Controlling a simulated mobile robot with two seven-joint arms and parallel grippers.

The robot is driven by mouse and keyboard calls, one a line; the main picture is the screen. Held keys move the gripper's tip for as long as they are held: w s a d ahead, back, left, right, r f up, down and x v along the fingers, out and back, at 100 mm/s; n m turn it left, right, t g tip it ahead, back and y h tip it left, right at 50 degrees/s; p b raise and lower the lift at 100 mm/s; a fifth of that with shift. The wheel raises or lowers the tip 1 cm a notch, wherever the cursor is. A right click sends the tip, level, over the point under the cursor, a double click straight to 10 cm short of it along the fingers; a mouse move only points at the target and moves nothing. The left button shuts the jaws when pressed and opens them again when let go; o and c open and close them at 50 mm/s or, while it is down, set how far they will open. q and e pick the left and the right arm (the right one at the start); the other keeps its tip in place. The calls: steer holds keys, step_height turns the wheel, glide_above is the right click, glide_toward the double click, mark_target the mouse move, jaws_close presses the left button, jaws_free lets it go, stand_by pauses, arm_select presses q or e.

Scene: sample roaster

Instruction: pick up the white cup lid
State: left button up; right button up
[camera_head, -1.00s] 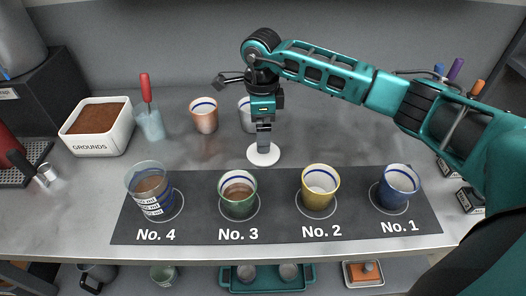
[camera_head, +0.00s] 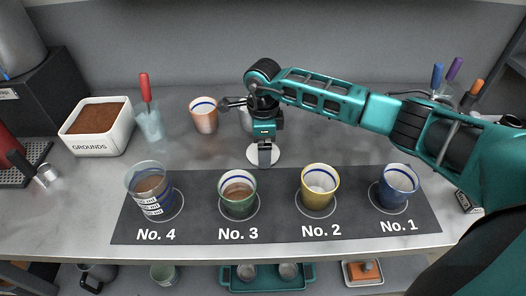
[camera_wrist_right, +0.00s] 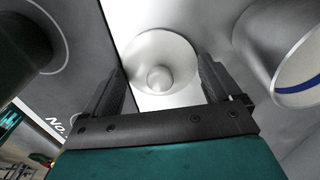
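The white cup lid (camera_head: 252,155) lies flat on the grey counter, behind the dark mat. In the head view my right gripper (camera_head: 264,160) points down in front of it and hides its middle. In the right wrist view the round lid (camera_wrist_right: 159,52) and its small central knob (camera_wrist_right: 159,78) show beyond the gap between my fingers. There my right gripper (camera_wrist_right: 158,85) is open, its two fingers apart with nothing between them. I cannot tell its exact height over the counter. My left gripper is not in view.
The dark mat (camera_head: 275,231) in front holds a clear cup (camera_head: 148,186), green cup (camera_head: 238,207), yellow cup (camera_head: 318,201) and blue cup (camera_head: 397,199). A copper cup (camera_head: 204,117) and a partly hidden pale cup (camera_head: 245,118) stand behind the lid. A grounds bin (camera_head: 98,143) stands left.

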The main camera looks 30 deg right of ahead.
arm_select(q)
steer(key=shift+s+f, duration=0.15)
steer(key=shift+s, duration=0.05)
arm_select(e)
steer(key=c, duration=0.4)
steer(key=shift+o, duration=0.2)
steer(key=shift+r, duration=0.2)
